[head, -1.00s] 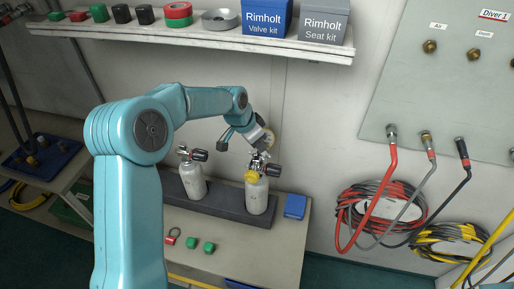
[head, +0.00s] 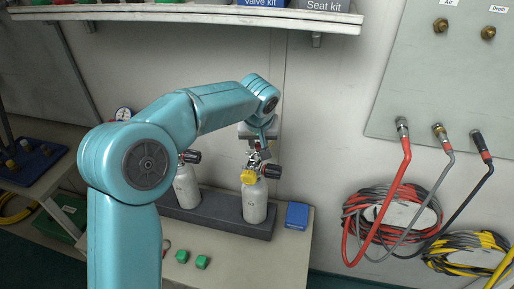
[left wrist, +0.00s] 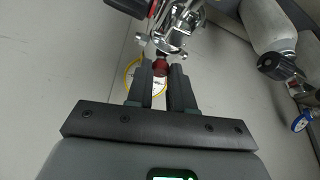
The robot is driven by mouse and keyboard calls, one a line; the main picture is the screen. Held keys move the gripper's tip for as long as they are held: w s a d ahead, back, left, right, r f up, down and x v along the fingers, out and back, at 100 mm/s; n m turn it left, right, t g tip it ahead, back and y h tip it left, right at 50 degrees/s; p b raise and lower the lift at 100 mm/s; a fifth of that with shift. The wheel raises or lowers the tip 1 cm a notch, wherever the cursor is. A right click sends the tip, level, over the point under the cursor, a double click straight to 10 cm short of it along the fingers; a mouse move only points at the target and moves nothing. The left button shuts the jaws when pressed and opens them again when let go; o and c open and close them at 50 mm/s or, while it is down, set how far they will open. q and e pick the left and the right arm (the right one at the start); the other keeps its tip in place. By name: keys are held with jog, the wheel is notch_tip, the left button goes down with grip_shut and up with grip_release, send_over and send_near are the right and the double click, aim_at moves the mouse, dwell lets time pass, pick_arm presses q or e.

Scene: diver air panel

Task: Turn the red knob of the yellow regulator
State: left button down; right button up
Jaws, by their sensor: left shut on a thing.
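The yellow regulator (head: 249,177) sits on top of the right-hand white cylinder (head: 256,204), with a black handwheel on its right side. My left gripper (head: 260,150) reaches down onto the regulator from behind and above. In the left wrist view the two dark fingers are closed on the red knob (left wrist: 160,68), which shows between their tips. A yellow-rimmed gauge (left wrist: 130,76) lies partly behind the fingers. Chrome regulator parts (left wrist: 175,35) rise just beyond the tips. In the head view the red knob is hidden by the gripper. My right gripper is not in view.
A second white cylinder (head: 187,189) with its own valve stands to the left in the dark rack (head: 215,217). A blue box (head: 297,215) is on the bench at right. Green pieces (head: 202,262) lie in front. A shelf (head: 190,13) overhangs above.

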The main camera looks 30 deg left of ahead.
pick_arm(q)
jog(key=n, duration=0.2)
jog(key=n+g+y, duration=0.1)
jog(key=n, duration=0.2)
jog(key=shift+d+f+n+g+y+b, duration=0.2)
jog(key=shift+f+n+g+y+b, duration=0.05)
jog(key=shift+n+g+y+b, duration=0.1)
jog(key=shift+w, duration=0.1)
dwell(0.4)
jog(key=c, duration=1.3)
grip_release()
jog(key=shift+a, duration=0.1)
jog(key=shift+o, duration=0.2)
jog(key=shift+w, duration=0.1)
jog(key=shift+r, duration=0.1)
jog(key=v, duration=0.7)
jog(key=shift+r, duration=0.15)
